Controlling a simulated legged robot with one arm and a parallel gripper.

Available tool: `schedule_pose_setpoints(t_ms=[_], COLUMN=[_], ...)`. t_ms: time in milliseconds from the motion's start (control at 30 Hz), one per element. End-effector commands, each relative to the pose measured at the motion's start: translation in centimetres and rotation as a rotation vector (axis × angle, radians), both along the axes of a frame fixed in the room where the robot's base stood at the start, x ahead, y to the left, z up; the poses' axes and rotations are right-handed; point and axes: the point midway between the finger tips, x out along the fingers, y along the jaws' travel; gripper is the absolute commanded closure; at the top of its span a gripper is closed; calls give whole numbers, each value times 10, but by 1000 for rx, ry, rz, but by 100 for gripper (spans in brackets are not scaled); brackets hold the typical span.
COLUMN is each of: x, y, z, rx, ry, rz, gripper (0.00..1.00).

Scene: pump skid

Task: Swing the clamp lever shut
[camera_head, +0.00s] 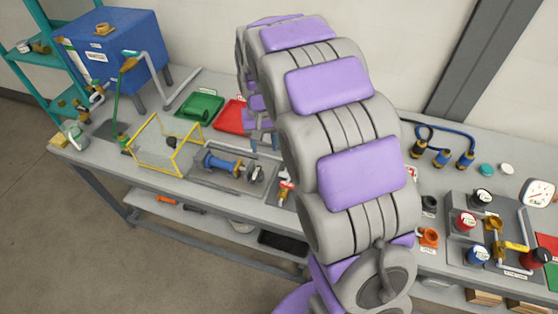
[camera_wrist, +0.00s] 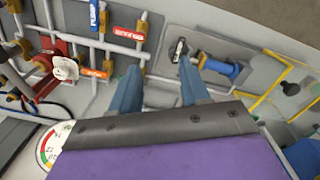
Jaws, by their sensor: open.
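My gripper (camera_wrist: 158,82) shows in the wrist view as two blue-grey fingers spread apart with nothing between them. They point at the bench between the piping and a grey plate. Red (camera_wrist: 128,33), orange (camera_wrist: 95,72) and blue (camera_wrist: 93,15) handles sit on the pale pipes to the left. A blue pump-like body (camera_wrist: 220,67) lies on the plate to the right, with a dark and pale disc part (camera_wrist: 179,50) beside the right fingertip. I cannot tell which part is the clamp lever. In the head view my arm hides much of the middle of the bench.
A yellow frame guard (camera_head: 165,145) stands left of the blue pump body (camera_head: 222,164). Green (camera_head: 200,105) and red (camera_head: 229,114) trays lie behind. A blue tank (camera_head: 110,50) stands back left. Valves and a gauge (camera_head: 537,193) crowd the right. A lower shelf (camera_head: 200,215) runs below.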

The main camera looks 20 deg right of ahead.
Motion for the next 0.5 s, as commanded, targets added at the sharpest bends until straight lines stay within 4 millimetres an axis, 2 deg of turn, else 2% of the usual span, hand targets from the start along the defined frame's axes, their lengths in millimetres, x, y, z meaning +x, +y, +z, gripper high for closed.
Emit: schedule_pose_setpoints(t_ms=[500], x=[-77], y=[-10], z=[30], rx=[-1], ry=[30], rz=[24], gripper=[54])
